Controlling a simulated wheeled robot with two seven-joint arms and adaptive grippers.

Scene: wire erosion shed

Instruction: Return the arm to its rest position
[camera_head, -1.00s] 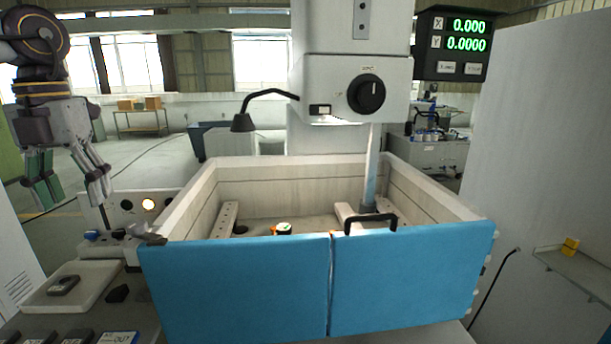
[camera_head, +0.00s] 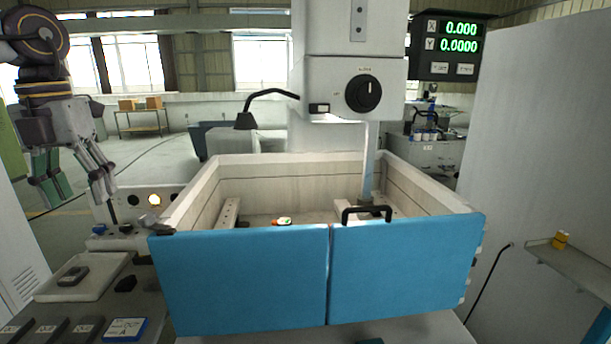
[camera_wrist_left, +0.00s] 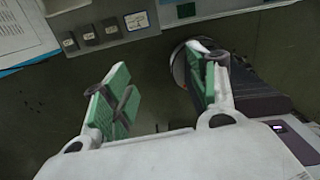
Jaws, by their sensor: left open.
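My left gripper (camera_head: 76,188) hangs in the air at the left of the head view, fingers pointing down. Its two green-padded fingers are spread with nothing between them. It is above and to the left of the pale tray and the machine's tank, touching neither. In the left wrist view the same open fingers (camera_wrist_left: 165,98) show over dark floor, with part of my own base below. My right gripper is in neither view.
The tank with blue front doors (camera_head: 240,282) fills the middle, under the machine head (camera_head: 350,88). A pale tray (camera_head: 105,284) holding a dark block (camera_head: 72,276) stands at the lower left. A grey panel (camera_head: 530,140) stands at right.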

